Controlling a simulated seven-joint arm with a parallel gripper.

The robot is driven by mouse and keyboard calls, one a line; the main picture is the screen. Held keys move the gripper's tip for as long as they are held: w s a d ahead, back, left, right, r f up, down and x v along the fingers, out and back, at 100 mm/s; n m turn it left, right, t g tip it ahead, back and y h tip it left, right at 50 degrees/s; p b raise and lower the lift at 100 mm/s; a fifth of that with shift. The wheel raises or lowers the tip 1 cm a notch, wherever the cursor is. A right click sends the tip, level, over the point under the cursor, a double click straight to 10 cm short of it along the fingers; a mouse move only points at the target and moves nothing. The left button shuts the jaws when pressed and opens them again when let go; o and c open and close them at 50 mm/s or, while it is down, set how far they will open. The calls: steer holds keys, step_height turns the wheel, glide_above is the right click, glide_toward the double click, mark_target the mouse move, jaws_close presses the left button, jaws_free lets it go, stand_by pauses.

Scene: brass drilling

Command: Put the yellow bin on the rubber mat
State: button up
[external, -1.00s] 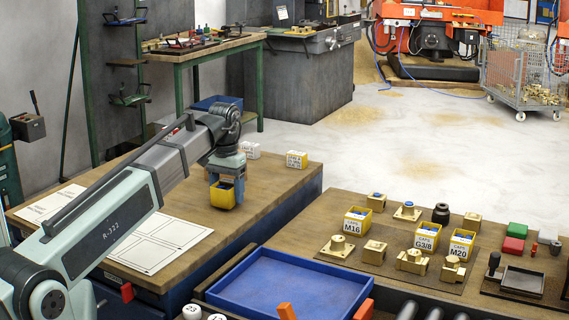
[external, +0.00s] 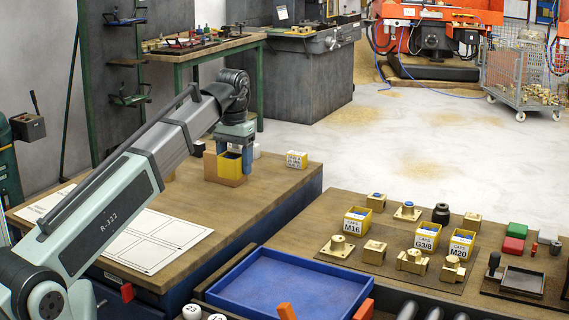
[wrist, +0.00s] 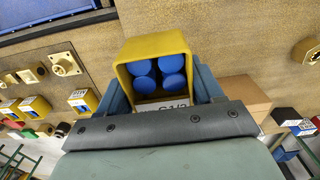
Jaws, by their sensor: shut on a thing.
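The yellow bin (wrist: 122,72), with several blue caps inside and a partly hidden label, is between the fingers of my gripper (wrist: 158,85) in the wrist view. In the external view my gripper (external: 234,158) is shut on the yellow bin (external: 231,166) over the far part of the left bench.
A blue tray (external: 290,285) lies on the near side of the right bench. Green and red blocks (external: 515,238) are at the far right. A floor gap separates the benches.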

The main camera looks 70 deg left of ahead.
steer(key=w+d+f+m, duration=0.2)
steer(key=w+d+f, duration=0.1)
steer(key=w+d, duration=0.7)
steer(key=n, duration=0.2)
glide_toward(392, 238)
steer(key=shift+f, duration=3.15)
steer(key=shift+f, duration=0.1)
steer(key=o, duration=1.1)
step_height(392, 238, up, 12)
steer(key=shift+r, duration=0.15)
